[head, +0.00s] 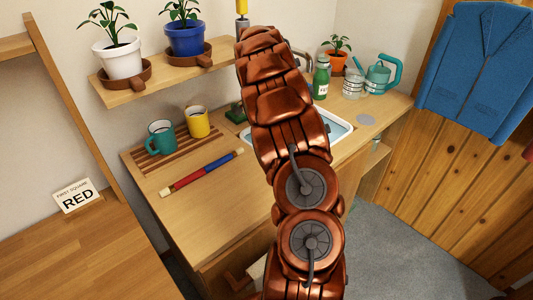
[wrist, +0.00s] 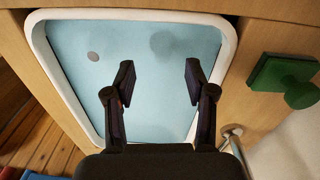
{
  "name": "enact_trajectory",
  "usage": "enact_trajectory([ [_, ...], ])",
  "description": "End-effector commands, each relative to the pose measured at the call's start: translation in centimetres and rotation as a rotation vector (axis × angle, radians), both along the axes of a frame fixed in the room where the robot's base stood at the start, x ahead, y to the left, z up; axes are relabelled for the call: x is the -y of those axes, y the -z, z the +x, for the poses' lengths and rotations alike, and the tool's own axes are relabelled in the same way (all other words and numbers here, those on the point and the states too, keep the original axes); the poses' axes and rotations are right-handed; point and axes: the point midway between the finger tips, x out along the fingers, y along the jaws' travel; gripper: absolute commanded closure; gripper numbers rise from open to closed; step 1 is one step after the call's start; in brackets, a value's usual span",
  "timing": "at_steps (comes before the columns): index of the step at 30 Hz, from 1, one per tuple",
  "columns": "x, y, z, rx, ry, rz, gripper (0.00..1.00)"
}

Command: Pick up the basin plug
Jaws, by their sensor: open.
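In the wrist view a white-rimmed basin (wrist: 38,45) holds pale blue water. A small grey disc (wrist: 93,57) shows inside it at the upper left; it may be the basin plug, but I cannot tell for sure. A fainter dark round patch lies right of it. My gripper (wrist: 159,80) is over the basin, fingers apart with nothing between them, to the right of the grey disc. In the head view the basin (head: 338,130) is partly hidden by my arm, and my gripper is hidden.
A green block with a knob (wrist: 285,78) is beside the basin. A metal tap (wrist: 232,132) stands near the rim. A green bottle (head: 321,80), glass jar (head: 353,82), teal watering can (head: 380,76) and flat grey disc (head: 365,119) are on the counter (head: 225,200).

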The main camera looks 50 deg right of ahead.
Motion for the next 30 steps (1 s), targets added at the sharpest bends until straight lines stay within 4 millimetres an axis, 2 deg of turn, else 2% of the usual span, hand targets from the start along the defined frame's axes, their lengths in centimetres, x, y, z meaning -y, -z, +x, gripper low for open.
enact_trajectory([
  [1,1.0,1.0,0.1,0.008,0.022,0.004,0.45],
  [3,1.8,1.7,0.3,0.016,0.048,0.009,0.45],
  [9,3.0,3.0,0.5,0.027,0.084,0.018,0.45],
  [23,3.0,6.1,0.4,0.027,0.087,0.018,0.45],
  [30,2.7,8.6,-0.2,0.027,0.088,0.018,0.45],
])
